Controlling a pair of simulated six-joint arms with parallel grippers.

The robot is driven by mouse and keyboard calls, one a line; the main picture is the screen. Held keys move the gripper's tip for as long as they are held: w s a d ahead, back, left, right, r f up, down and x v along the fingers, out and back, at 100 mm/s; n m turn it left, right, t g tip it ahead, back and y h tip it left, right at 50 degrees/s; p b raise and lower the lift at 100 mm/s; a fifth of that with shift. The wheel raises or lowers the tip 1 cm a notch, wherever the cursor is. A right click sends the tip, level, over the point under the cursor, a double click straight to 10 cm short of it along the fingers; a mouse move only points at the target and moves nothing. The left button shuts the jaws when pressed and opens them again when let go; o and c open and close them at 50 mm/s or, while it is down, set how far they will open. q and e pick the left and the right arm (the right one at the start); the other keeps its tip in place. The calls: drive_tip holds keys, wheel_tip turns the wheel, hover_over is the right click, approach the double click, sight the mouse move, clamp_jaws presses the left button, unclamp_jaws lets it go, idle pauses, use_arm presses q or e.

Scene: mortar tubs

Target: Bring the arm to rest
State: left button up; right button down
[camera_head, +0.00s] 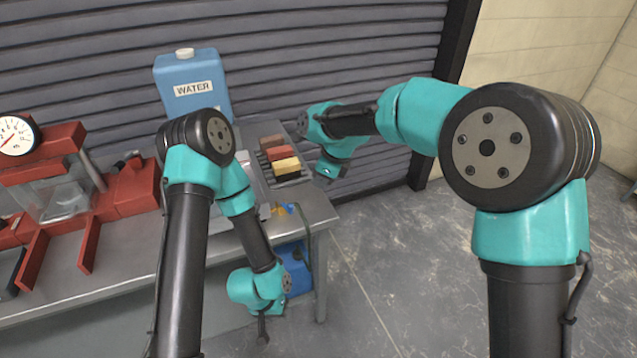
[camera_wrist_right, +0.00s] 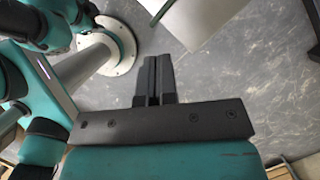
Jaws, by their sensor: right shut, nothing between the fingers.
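My right arm reaches in from the right in the head view, with its wrist bent down past the right end of the bench (camera_head: 318,212). The right gripper (camera_wrist_right: 152,62) shows clearly in the right wrist view. Its two dark fingers are together with nothing between them, and grey floor lies beyond them. My left arm is folded down in front of the bench. Its gripper (camera_head: 263,330) is a small dark shape low in the head view, and its fingers are too small to read.
On the bench stand a blue WATER container (camera_head: 192,88), a dial gauge (camera_head: 17,136), red frames (camera_head: 90,248) and a rack with coloured blocks (camera_head: 287,166). A blue container (camera_head: 296,268) is below the bench. Open floor (camera_head: 400,265) lies to the right.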

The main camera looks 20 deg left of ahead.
drive_tip(key=shift+f, duration=0.1)
drive_tip(key=s+d+f+n, duration=0.2)
drive_tip(key=d+f+n, duration=0.5)
drive_tip(key=d+f, duration=1.4)
drive_tip(key=s+d+f+n, duration=0.4)
drive_tip(key=s+d+f, duration=0.2)
drive_tip(key=s+d, duration=0.2)
drive_tip(key=s+d+f+n, duration=0.5)
drive_tip(key=s+d+f, duration=0.2)
drive_tip(key=s, duration=0.5)
drive_tip(key=shift+s+d+f+t, duration=0.25)
drive_tip(key=shift+d+t, duration=0.15)
drive_tip(key=shift+d, duration=0.85)
